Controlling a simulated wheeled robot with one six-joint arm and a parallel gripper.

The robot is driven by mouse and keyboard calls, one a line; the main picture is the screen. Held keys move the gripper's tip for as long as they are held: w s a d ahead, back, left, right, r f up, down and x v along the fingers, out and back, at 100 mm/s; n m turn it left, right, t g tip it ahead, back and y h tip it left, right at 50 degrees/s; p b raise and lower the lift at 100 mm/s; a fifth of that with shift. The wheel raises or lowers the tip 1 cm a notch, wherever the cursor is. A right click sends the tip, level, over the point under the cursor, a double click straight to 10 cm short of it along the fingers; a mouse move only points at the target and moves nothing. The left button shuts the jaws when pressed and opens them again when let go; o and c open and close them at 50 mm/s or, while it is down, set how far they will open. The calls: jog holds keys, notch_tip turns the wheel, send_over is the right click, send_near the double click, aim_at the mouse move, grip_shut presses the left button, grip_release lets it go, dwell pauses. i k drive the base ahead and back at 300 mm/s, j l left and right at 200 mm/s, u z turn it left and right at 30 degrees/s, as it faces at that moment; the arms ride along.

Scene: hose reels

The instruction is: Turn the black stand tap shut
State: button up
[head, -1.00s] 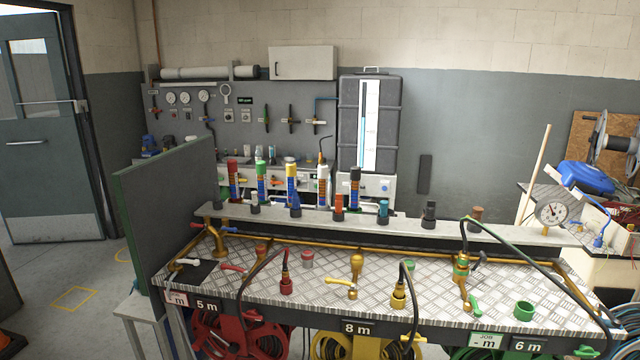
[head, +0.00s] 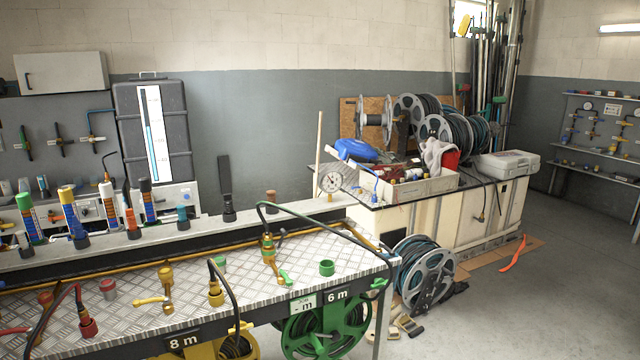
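I cannot pick out for certain which tap is the black stand tap. A brass stand tap (head: 268,250) with green parts stands at the right of the chequer-plate bench, and a small dark lever shows beside its top. Another brass stand tap (head: 167,285) with a pale yellow lever stands further left. A black fitting (head: 229,213) stands on the bench's back ledge. My gripper is not in view.
The chequer-plate bench (head: 205,320) carries red, yellow and green hose fittings, with a green reel (head: 325,325) under its front. A grey hose reel (head: 425,275) stands on the floor to its right. A cluttered worktop (head: 375,205) is behind. Floor at the right is largely clear.

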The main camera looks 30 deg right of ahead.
aim_at(391, 252)
jog(key=z, duration=1.4)
jog(key=i+j+z, duration=0.1)
jog(key=i, duration=1.1)
